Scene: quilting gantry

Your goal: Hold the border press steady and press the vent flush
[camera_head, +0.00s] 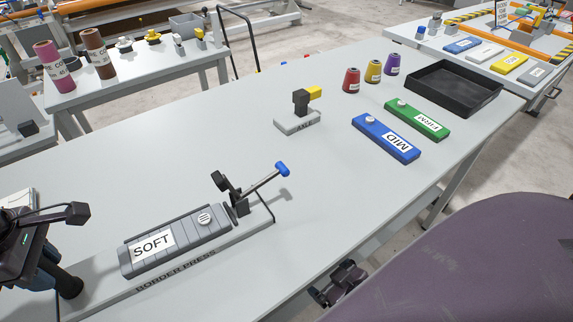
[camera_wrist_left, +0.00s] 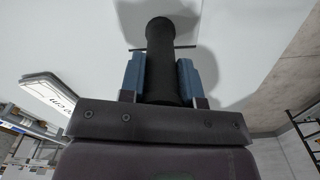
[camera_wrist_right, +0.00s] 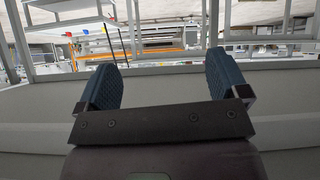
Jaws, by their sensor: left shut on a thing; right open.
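The border press (camera_head: 180,265) lies along the front left of the grey table. A grey ribbed block labelled SOFT (camera_head: 153,243) sits in it. A round white vent cap (camera_head: 205,218) is on the block's right part; I cannot tell how far it stands up. The lever (camera_head: 260,182), with a blue tip, slants up at the right end. My left gripper (camera_head: 52,274) is shut on a black cylindrical handle (camera_wrist_left: 160,60) at the press's left end. My right gripper (camera_head: 343,282) is beyond the table's front edge, low, apart from the press. Its fingers are open and empty in the right wrist view (camera_wrist_right: 162,80).
Blue MID (camera_head: 386,139) and green FIRM (camera_head: 417,120) blocks, an AXLE stand (camera_head: 298,121), several coloured spools (camera_head: 373,72) and a black tray (camera_head: 455,87) occupy the table's far part. The table between press and MID block is clear.

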